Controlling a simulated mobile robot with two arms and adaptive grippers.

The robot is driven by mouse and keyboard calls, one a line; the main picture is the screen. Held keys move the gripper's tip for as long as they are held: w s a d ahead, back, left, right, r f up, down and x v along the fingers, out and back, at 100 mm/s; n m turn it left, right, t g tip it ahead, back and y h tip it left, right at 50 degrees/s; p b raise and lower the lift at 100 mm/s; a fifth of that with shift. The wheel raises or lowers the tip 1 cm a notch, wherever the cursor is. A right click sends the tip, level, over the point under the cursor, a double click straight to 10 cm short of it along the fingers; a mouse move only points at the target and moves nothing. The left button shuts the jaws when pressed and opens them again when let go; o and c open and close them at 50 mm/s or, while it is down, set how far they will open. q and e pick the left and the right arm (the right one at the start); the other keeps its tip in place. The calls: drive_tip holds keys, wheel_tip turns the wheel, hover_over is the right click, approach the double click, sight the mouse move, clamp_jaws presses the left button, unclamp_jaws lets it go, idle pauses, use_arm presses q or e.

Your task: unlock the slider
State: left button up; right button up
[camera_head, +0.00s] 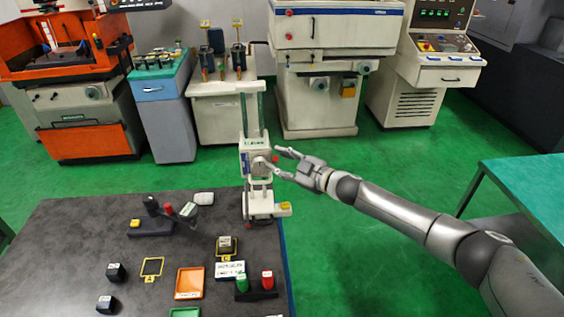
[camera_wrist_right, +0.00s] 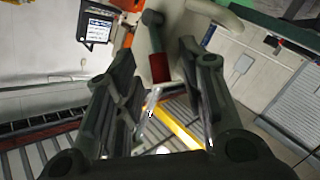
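A tall white height gauge (camera_head: 252,112) stands upright near the right edge of the dark table. Its slider (camera_head: 246,158), a pale block with a label, sits low on the column. A small red part (camera_head: 276,158) shows at the slider's right side. My right gripper (camera_head: 267,159) is open beside the slider, its fingers pointing left at it. In the right wrist view, the open fingers (camera_wrist_right: 163,90) stand either side of a red part (camera_wrist_right: 160,68) with a dark green end; contact cannot be told. My left gripper is not in view.
The dark table (camera_head: 60,240) holds a red and green pair of handles (camera_head: 255,284), an orange tray (camera_head: 189,283), a yellow frame (camera_head: 152,267) and several dark blocks. A green-topped table (camera_head: 530,190) is at right. Machines line the back; green floor lies between.

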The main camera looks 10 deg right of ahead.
drive_tip(key=v, duration=1.2)
drive_tip(key=shift+c, duration=0.4)
